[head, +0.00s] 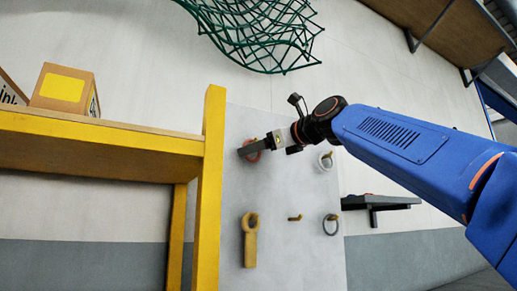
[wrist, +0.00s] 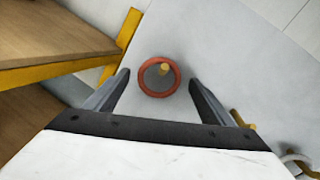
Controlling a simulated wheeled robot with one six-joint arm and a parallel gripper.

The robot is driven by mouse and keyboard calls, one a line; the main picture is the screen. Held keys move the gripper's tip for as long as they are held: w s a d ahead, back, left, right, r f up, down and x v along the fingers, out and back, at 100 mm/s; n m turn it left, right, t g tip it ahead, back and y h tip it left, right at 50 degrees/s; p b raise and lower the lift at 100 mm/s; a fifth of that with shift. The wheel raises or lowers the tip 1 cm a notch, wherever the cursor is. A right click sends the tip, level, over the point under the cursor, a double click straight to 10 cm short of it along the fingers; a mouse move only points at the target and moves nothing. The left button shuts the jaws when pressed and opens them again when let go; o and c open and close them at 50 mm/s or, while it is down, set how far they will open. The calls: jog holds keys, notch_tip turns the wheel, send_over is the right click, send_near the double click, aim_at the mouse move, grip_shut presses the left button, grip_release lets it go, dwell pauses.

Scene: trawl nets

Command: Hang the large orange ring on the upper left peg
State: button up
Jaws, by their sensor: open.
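The orange ring (wrist: 141,78) is around a yellow peg (wrist: 164,69) on the grey board in the wrist view. The peg shows inside the ring's opening. In the head view the ring (head: 254,157) is at the board's upper left, partly hidden by my gripper. My gripper (head: 246,151) is open in front of it. In the wrist view the two fingers (wrist: 159,79) stand to either side of the ring, with a visible gap on each side.
The grey board (head: 275,250) also holds a white ring (head: 318,161) at upper right, a bare peg (head: 295,218), a grey ring (head: 325,229) and a yellow wrench-shaped piece (head: 250,248). A yellow-edged shelf (head: 100,134) stands close on the left. A green net (head: 255,45) hangs above.

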jog(key=v, duration=1.7)
